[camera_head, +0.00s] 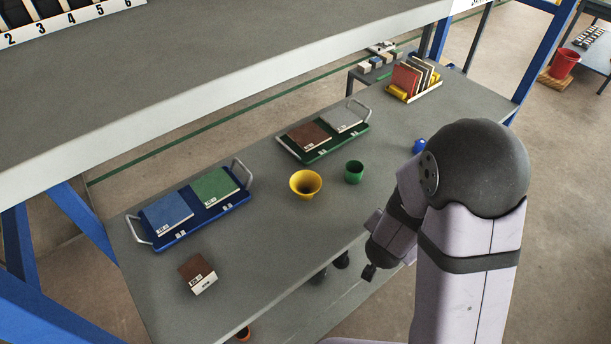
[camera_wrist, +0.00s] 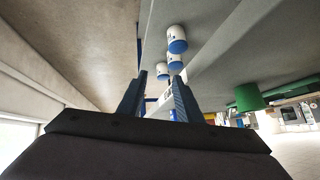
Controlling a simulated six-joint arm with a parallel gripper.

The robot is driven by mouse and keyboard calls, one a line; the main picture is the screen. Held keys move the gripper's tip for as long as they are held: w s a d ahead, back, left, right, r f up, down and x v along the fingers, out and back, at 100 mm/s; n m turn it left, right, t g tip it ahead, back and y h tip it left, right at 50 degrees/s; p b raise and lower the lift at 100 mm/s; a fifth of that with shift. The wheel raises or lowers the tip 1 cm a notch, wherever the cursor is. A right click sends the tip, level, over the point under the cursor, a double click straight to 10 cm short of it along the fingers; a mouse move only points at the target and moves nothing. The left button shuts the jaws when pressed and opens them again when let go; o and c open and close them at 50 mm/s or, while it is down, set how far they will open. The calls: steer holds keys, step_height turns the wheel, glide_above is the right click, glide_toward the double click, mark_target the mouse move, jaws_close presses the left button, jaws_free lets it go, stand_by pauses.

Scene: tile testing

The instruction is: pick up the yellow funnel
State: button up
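The yellow funnel (camera_head: 305,186) stands on the grey table, wide mouth up, in the head view. It is to the left of a small green cup (camera_head: 354,173) and in front of the green tray. My gripper (camera_head: 369,272) is in front of the table's near edge, to the right of and nearer than the funnel, and apart from it. In the wrist view my gripper (camera_wrist: 160,76) has its two fingers apart with nothing held between them. I cannot make out the funnel in the wrist view.
A green tray (camera_head: 350,141) with brown and grey tiles lies behind the funnel. A blue tray (camera_head: 160,245) with blue and green tiles is to the left. A brown block (camera_head: 194,269) sits front left. A tile rack (camera_head: 438,86) stands back right.

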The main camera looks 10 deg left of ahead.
mark_target(318, 188)
steer(key=w+a+r+t, duration=0.1)
steer(key=a, duration=0.1)
steer(key=a+r+t+p, duration=0.1)
steer(key=a, duration=0.1)
steer(key=w+a+r+n+t+y, duration=0.1)
steer(key=a, duration=0.1)
steer(key=shift+w+a+r+p, duration=0.3)
steer(key=shift+p, duration=0.1)
steer(key=a+r+t+y, duration=0.1)
steer(key=a+y, duration=0.1)
steer(key=a, duration=0.2)
steer(key=a+r+n+t+y+p, duration=0.1)
steer(key=a+y, duration=0.1)
steer(key=a, duration=0.3)
steer(key=s+a+r+n+t+y, duration=0.1)
steer(key=a, duration=0.3)
steer(key=shift+s+a+y, duration=0.1)
steer(key=shift+a+y, duration=0.15)
steer(key=shift+y, duration=0.15)
steer(key=w+f+b, duration=0.1)
steer(key=b, duration=0.2)
steer(key=shift+w, duration=0.15)
steer(key=shift+w+a+b, duration=0.1)
steer(key=shift+w+b, duration=0.2)
steer(key=shift+b, duration=0.6)
steer(key=shift+r, duration=0.1)
steer(key=shift+w+b, duration=0.15)
steer(key=shift+b, duration=0.2)
